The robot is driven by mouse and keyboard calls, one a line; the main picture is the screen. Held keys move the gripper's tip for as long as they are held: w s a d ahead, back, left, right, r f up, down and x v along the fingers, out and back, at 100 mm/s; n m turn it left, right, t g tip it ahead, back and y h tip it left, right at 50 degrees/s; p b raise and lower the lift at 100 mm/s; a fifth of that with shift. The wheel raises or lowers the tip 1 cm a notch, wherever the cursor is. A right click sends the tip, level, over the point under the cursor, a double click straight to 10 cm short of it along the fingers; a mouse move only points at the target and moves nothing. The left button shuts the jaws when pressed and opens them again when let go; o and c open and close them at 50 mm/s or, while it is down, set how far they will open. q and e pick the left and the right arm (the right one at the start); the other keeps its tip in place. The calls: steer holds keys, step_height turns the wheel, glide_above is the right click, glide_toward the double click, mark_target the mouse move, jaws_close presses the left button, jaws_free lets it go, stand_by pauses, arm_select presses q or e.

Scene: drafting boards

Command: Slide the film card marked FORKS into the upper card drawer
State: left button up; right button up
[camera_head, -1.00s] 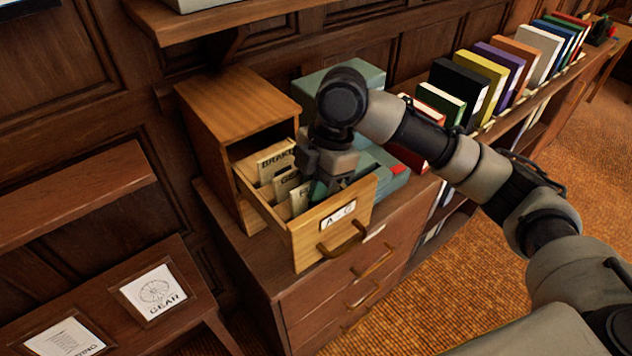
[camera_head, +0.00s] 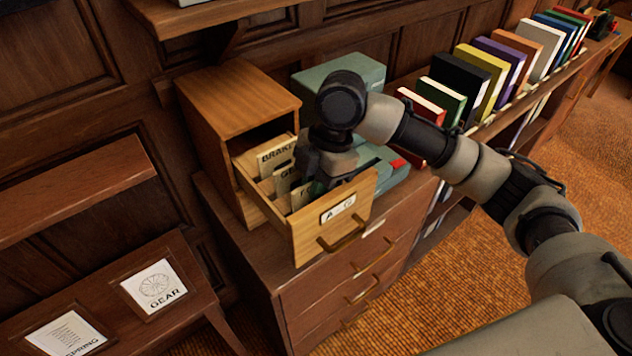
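The wooden card cabinet (camera_head: 240,98) stands on a chest with one drawer (camera_head: 303,239) pulled out, labelled A–G. Inside are upright cream cards: one marked BRAKE (camera_head: 276,156) at the back, one whose label starts GE (camera_head: 284,179), and in front one showing only an F (camera_head: 301,196). The rest of that F card is hidden, so I cannot read FORKS. My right gripper (camera_head: 322,186) reaches down into the drawer's front part, beside the F card. Its fingertips are hidden, and whether they hold the card cannot be told. My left gripper is not in view.
A grey-green box (camera_head: 340,72) stands behind my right wrist, with more green boxes (camera_head: 388,178) right of the drawer. A row of coloured books (camera_head: 480,80) runs along the shelf. GEAR (camera_head: 157,288) and SPRING (camera_head: 66,334) sheets lie on the lower left stand.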

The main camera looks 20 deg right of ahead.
steer(key=o, duration=0.4)
steer(key=shift+o, duration=0.2)
steer(key=b+v, duration=0.2)
steer(key=v, duration=0.8)
steer(key=shift+d+r, duration=0.15)
steer(key=shift+r, duration=0.25)
